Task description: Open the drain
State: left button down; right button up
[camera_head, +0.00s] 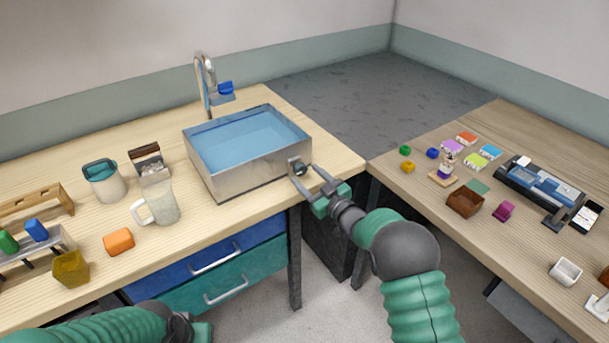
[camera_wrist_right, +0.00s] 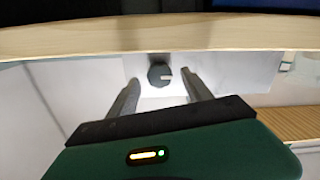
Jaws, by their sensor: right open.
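A metal sink basin (camera_head: 215,180) filled with blue water stands on the wooden counter. A dark round drain knob (camera_head: 299,169) sits on a small plate at its front right corner. In the right wrist view the knob (camera_wrist_right: 160,75) has a light mark on it and lies between and beyond the two fingertips. My right gripper (camera_head: 307,174) is open, its fingers on either side of the knob; whether they touch it I cannot tell. The right gripper (camera_wrist_right: 160,88) also shows in the wrist view. My left arm is at the bottom left; its gripper fingers are not clearly visible.
A faucet (camera_head: 207,85) with a blue handle rises behind the basin. The right table (camera_head: 545,260) holds several small objects. A gap separates the two tables.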

jog(key=shift+x, duration=1.05)
grip_shut()
